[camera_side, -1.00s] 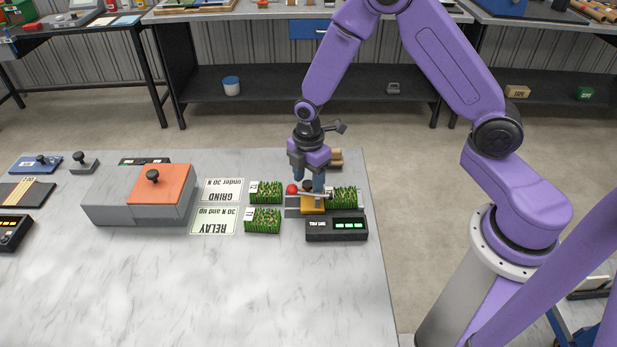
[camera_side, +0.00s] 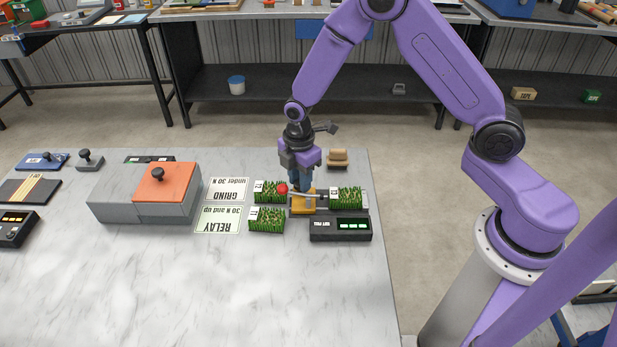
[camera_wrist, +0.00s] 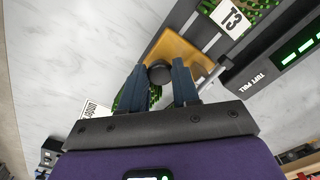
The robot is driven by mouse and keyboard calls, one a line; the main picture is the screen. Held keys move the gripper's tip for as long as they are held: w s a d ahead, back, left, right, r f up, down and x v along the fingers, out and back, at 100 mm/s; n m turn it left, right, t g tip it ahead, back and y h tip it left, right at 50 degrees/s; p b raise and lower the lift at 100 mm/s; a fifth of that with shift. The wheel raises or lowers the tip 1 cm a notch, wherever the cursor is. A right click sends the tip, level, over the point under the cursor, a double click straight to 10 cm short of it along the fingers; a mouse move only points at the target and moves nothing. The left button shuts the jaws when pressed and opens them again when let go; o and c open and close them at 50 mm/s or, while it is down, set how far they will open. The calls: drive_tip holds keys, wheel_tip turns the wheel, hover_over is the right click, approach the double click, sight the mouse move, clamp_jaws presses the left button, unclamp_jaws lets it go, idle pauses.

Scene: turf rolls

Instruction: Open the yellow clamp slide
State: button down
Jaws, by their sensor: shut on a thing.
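The yellow clamp slide (camera_side: 302,206) sits on the tester's rail at the right end of the table. In the wrist view the slide (camera_wrist: 182,46) has a round black knob (camera_wrist: 160,74) between my fingertips. My gripper (camera_side: 299,187) is shut on this knob and points down; it also shows in the wrist view (camera_wrist: 159,70). A turf piece (camera_side: 347,198) lies to the right of the slide, its T3 tag (camera_wrist: 233,21) visible in the wrist view. A red ball (camera_side: 282,189) on a rod shows just left of my fingers. The knob is mostly hidden in the side view.
A black display box (camera_side: 340,229) stands in front of the clamp. Two turf pieces lie left, by the GRIND card (camera_side: 228,189) and the RELAY card (camera_side: 218,220). A grey box with an orange lid (camera_side: 166,184) stands further left. The front of the table is clear.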

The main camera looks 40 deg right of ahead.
drive_tip(key=c, duration=0.8)
unclamp_jaws()
drive_tip(key=shift+r, duration=0.1)
wheel_tip(320, 180, up, 17)
drive_tip(key=shift+r, duration=0.1)
